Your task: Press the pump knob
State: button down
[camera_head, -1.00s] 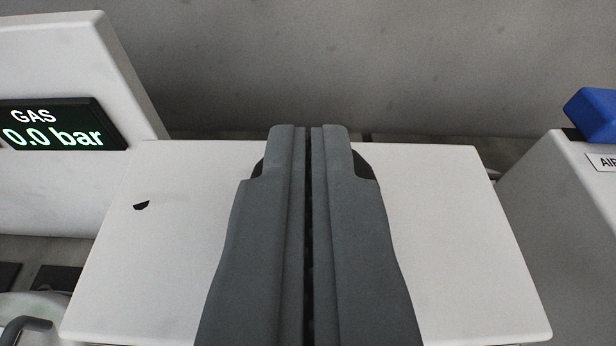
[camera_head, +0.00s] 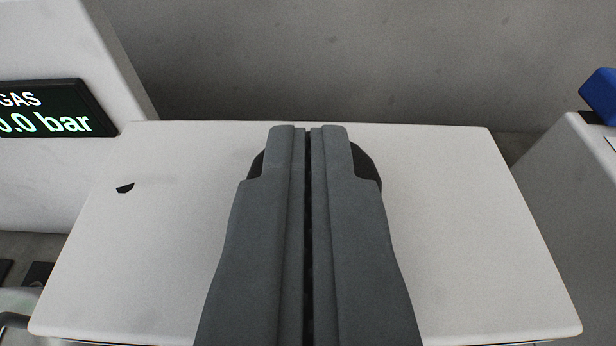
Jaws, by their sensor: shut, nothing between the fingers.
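My gripper (camera_head: 309,130) is shut, its two grey fingers side by side with only a thin dark slit between them. It points away from the camera over a white box top (camera_head: 455,220). A dark round thing (camera_head: 369,170), perhaps the pump knob, shows as black edges on both sides of the fingers. The fingers hide most of it. I cannot tell whether the fingertips touch it.
At the left stands a white panel with a dark GAS display (camera_head: 55,110) reading 0.0 bar. A small black mark (camera_head: 125,188) is on the box top. At the right is a grey-white cabinet (camera_head: 570,190) with a blue part (camera_head: 600,95). A grey wall (camera_head: 340,60) is behind.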

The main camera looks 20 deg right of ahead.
jog(key=r, duration=0.3)
jog(key=shift+s+a, duration=0.15)
jog(key=shift+s, duration=0.15)
jog(key=v, duration=0.9)
jog(key=shift+s+a+r, duration=0.1)
jog(key=shift+s+r, duration=0.05)
jog(key=shift+s, duration=0.05)
jog(key=s+a+f+n+t+y, duration=0.1)
jog(key=s+a+f, duration=0.1)
jog(key=s+a, duration=0.55)
jog(key=s+a+f+t+y, duration=0.1)
jog(key=s+a, duration=0.4)
jog(key=s, duration=0.5)
jog(key=s+a+f, duration=0.2)
jog(key=s+f, duration=0.1)
jog(key=s, duration=0.2)
jog(key=s+a+f+n+y, duration=0.1)
jog(key=s+a+f, duration=0.2)
jog(key=s, duration=0.3)
jog(key=s+a+f+n+t+y, duration=0.1)
jog(key=s+a+f, duration=0.2)
jog(key=s+f, duration=0.2)
jog(key=shift+s+f, duration=0.15)
jog(key=shift+s, duration=0.55)
